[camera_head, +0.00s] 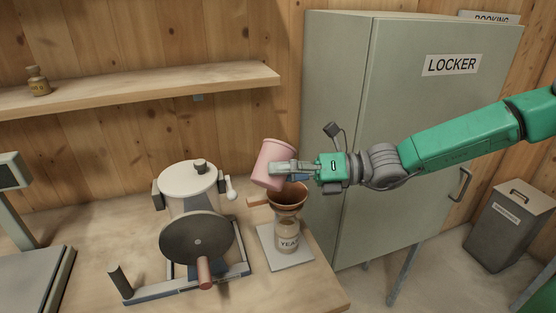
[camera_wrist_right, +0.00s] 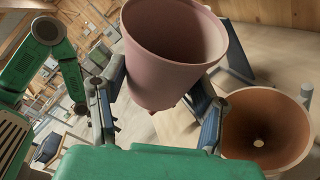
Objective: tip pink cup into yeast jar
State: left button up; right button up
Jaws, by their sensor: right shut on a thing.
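The pink cup (camera_head: 272,160) is held in my right gripper (camera_head: 290,170), tilted above the worktop. In the right wrist view the cup (camera_wrist_right: 165,65) sits between the two fingers (camera_wrist_right: 160,105), and its visible inside looks empty. A brown funnel (camera_head: 288,196) sits on top of the yeast jar (camera_head: 288,236), just below the cup. The funnel (camera_wrist_right: 262,130) also shows in the right wrist view, beside the cup, with a hole at its bottom. The jar is clear, carries a "YEA…" label and stands upright on a pale square plate (camera_head: 297,258).
A mixer (camera_head: 190,215) with a large dark disc and crank stands left of the jar. A shelf (camera_head: 150,85) with a small bottle (camera_head: 38,82) runs along the wall. A scale (camera_head: 40,280) is at far left. A grey locker (camera_head: 335,100) stands behind my right arm.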

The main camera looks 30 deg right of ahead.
jog(key=shift+d+r+n+h+p, duration=0.1)
jog(key=shift+r+n+h+p, duration=0.35)
jog(key=shift+r+n, duration=0.2)
jog(key=shift+f+n, duration=0.1)
jog(key=shift+n, duration=0.35)
pick_arm(q)
notch_tip(320, 180, up, 2)
jog(key=shift+r, duration=0.1)
pick_arm(e)
jog(key=shift+f+h, duration=0.2)
jog(key=shift+h, duration=0.15)
jog(key=shift+n, duration=0.3)
jog(key=shift+w+d+r+n+h+p, duration=0.1)
jog(key=shift+w+r+n+h+p, duration=0.1)
jog(key=shift+n+h+p, duration=0.25)
jog(key=shift+w+d+n+h, duration=0.15)
jog(key=shift+d+n+h, duration=0.15)
jog(key=shift+n, duration=0.25)
pick_arm(q)
jog(key=shift+r, duration=0.3)
pick_arm(e)
jog(key=n+h, duration=0.1)
jog(key=d+n+h, duration=0.1)
jog(key=shift+w+f+n, duration=0.15)
jog(key=shift+w+n, duration=0.15)
